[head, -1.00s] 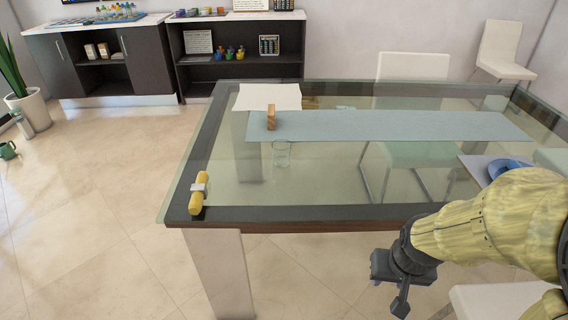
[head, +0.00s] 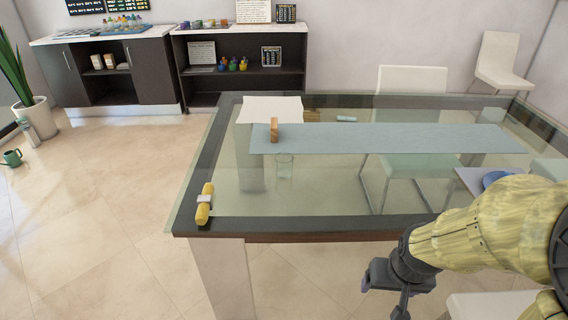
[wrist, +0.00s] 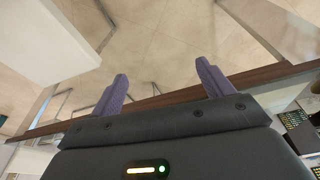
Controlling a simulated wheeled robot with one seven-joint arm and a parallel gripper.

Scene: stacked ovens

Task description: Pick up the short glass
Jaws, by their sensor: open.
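The short glass (head: 284,167) is a clear, empty-looking tumbler standing upright on the glass tabletop, just in front of the blue-grey runner in the head view. My gripper (head: 403,306) is at the lower right of the head view, low in front of the table's front edge and well apart from the glass. In the wrist view its two purple fingers (wrist: 163,88) are spread wide with nothing between them. The short glass cannot be made out in the wrist view.
The glass table (head: 330,222) has a dark frame. A yellow roll (head: 204,205) lies at its left front corner. A wooden block (head: 274,130) stands on the runner (head: 400,138), near a white sheet (head: 268,109). A blue plate (head: 497,178) lies at right. Open floor is at left.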

